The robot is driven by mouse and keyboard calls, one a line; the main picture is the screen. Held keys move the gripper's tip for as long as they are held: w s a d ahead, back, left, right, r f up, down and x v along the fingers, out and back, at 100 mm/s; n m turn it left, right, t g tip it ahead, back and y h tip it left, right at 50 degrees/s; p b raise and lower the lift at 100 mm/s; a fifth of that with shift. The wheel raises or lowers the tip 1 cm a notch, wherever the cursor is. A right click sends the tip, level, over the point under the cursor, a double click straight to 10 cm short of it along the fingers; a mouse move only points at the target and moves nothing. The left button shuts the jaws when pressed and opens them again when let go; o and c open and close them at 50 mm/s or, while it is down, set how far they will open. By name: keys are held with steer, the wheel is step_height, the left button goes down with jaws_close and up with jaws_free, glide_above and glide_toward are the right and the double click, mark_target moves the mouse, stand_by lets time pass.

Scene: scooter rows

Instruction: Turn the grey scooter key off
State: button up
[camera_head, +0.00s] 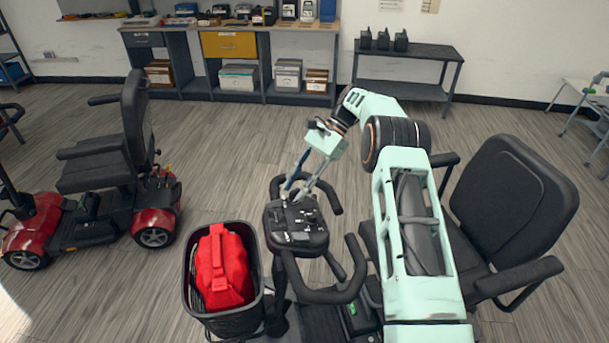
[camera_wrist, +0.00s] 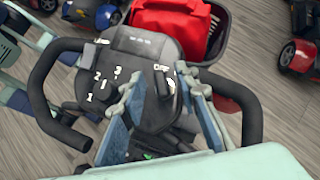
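The scooter nearest me has a dark grey control console (camera_head: 285,238) with a black loop handlebar. The wrist view shows the console (camera_wrist: 150,45) with white markings 1, 2, 3 and a white "OFF" label. A small dark part that looks like the key (camera_wrist: 164,88) stands just below that label. My gripper (camera_head: 296,190) is over the console in the head view. In the wrist view my gripper (camera_wrist: 160,85) has its two blue-grey fingers spread apart, one on each side of the key. I cannot tell whether either finger touches it.
A black basket (camera_head: 227,325) with a red bag (camera_head: 222,268) hangs in front of the console. The handlebar loops (camera_wrist: 45,90) flank the gripper. The black seat (camera_head: 510,205) is at the right. A red scooter (camera_head: 155,215) stands at the left, with open floor between.

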mark_target(294, 190)
steer(key=shift+v, duration=2.25)
steer(key=shift+w+d+r, duration=0.25)
steer(key=shift+d+r, duration=0.05)
steer(key=shift+d, duration=0.05)
